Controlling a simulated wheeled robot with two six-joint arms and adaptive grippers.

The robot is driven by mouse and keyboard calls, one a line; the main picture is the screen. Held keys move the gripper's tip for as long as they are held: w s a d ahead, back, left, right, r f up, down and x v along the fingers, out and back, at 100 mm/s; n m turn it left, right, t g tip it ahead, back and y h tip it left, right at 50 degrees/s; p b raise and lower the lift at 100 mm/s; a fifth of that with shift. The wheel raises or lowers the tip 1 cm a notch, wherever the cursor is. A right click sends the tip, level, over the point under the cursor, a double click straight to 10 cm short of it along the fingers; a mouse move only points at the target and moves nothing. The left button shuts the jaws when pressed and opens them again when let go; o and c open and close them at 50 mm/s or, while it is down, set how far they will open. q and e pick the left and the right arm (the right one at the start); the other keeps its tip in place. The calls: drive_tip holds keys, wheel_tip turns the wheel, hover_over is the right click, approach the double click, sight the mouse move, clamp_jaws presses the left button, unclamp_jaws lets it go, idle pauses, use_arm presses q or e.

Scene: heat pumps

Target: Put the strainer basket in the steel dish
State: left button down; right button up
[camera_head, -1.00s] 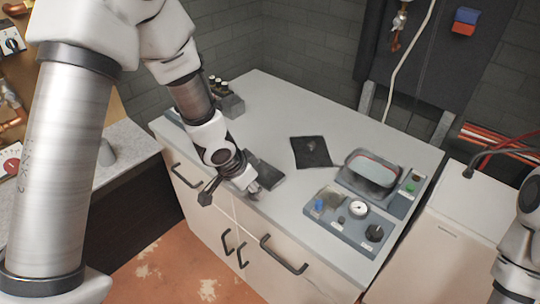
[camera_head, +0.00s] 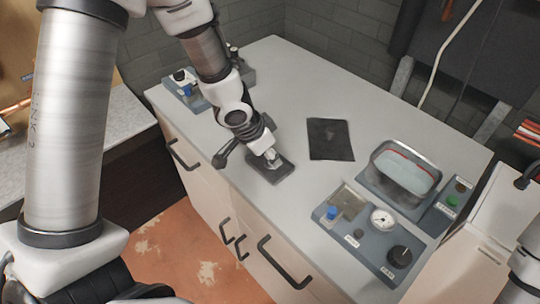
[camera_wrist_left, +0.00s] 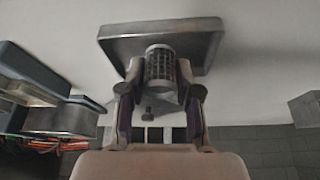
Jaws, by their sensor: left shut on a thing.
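My left gripper (camera_head: 270,155) is over the small dark grey steel dish (camera_head: 282,171) near the counter's front edge. In the left wrist view, the gripper (camera_wrist_left: 160,92) is shut on the strainer basket (camera_wrist_left: 160,68), a small mesh cylinder. The steel dish (camera_wrist_left: 205,38), a shallow rectangle with a rim, lies just beyond the basket there. I cannot tell whether the basket touches the dish. The head view shows only a pale bit of the basket. Part of my right arm is at the right edge; its gripper is out of frame.
A black mat (camera_head: 330,139) lies behind and right of the dish. An open steel tank (camera_head: 405,172) and a panel with a gauge and knobs (camera_head: 368,226) stand to the right. A blue-knobbed unit (camera_head: 184,90) stands at the left. The counter around the dish is clear.

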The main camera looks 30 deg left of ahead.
use_arm(q)
drive_tip(key=shift+s+a+f, duration=0.1)
drive_tip(key=shift+f, duration=0.15)
drive_tip(key=c, duration=0.8)
unclamp_jaws()
drive_tip(key=shift+w, duration=0.2)
drive_tip(key=shift+s, duration=0.1)
drive_tip(key=shift+r, duration=0.25)
drive_tip(key=p+v, duration=0.5)
drive_tip(key=v, duration=0.7)
